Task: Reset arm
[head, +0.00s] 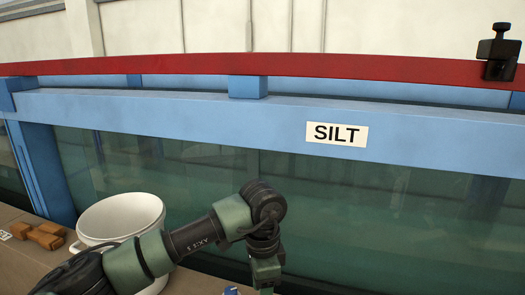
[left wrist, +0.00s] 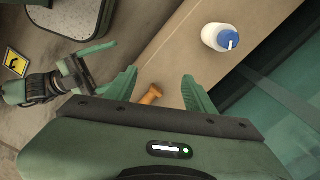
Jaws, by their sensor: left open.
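My left arm comes in from the left in the head view, bent at a dark elbow joint. Its gripper (head: 265,275) points down at the bottom edge, in front of the glass, partly cut off. In the left wrist view my left gripper (left wrist: 161,86) is open, with its two green fingers apart. A small orange-brown piece (left wrist: 152,94) shows between the fingers on the tan surface below, not held.
A white bottle with a blue cap (left wrist: 220,38) stands on the tan ledge (left wrist: 185,50). A white bucket (head: 120,218) stands behind my arm, near brown wooden pieces (head: 40,235). The glass flume (head: 400,215) has a blue beam labelled SILT (head: 337,133). A black clamp (head: 498,50) sits on the red rail.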

